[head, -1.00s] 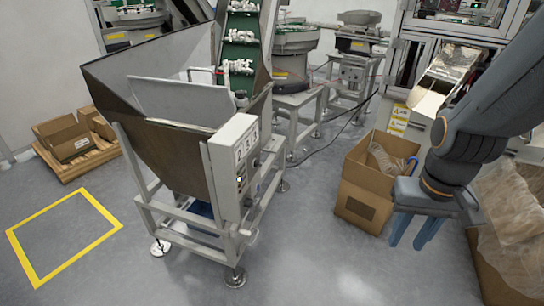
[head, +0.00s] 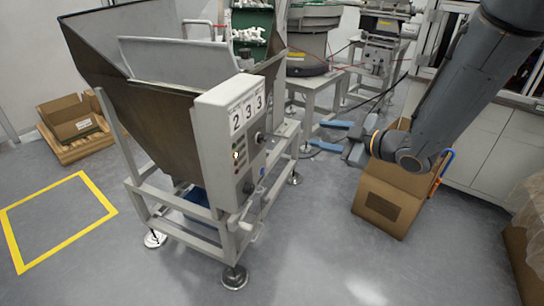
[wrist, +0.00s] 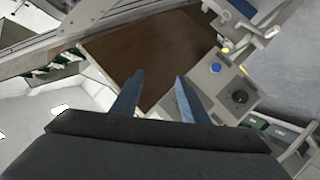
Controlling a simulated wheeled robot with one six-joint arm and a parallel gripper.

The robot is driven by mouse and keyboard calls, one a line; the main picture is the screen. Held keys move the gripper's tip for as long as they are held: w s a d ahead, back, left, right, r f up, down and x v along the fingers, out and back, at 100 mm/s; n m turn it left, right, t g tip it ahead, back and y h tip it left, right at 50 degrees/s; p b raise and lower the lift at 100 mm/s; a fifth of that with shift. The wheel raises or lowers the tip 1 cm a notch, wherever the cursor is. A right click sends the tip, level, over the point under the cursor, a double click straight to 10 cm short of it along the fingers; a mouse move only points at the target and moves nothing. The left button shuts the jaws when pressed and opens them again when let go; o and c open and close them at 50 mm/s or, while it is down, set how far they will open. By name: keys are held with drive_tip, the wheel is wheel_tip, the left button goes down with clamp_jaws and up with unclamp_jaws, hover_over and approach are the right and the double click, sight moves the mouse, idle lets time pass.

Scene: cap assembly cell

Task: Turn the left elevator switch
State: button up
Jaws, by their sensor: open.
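The elevator's pale control box (head: 212,140), marked 2 3 3, is fixed to the right side of the metal hopper (head: 155,110). Its narrow face carries a dark knob (head: 259,138) and several smaller controls; I cannot tell which is the left switch. My gripper (head: 318,135) is open and empty, right of the box and apart from it, fingers pointing left. In the wrist view its two blue-grey fingers (wrist: 158,82) show in front of the brown hopper wall.
A cardboard box (head: 382,207) stands on the floor below my arm. The hopper's grey frame (head: 190,236) stands on metal feet. Feeder machines (head: 315,40) are behind. The floor in front is clear.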

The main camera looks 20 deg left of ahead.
sight(265, 140)
drive_tip(key=s+a+n+g+y+b, duration=0.1)
drive_tip(key=a+n+y, duration=0.1)
drive_tip(key=a, duration=0.2)
drive_tip(key=s+a+f+n+g+y+b, duration=0.1)
drive_tip(key=s+a+n+g+y, duration=0.1)
drive_tip(key=a, duration=0.3)
drive_tip(key=s+a+n+g+y+b, duration=0.1)
drive_tip(key=a+n+g, duration=0.1)
drive_tip(key=a, duration=0.3)
drive_tip(key=shift+s+a+f+y, duration=0.1)
drive_tip(key=shift+s+f+y, duration=0.2)
drive_tip(key=shift+s+y, duration=0.1)
drive_tip(key=c, duration=1)
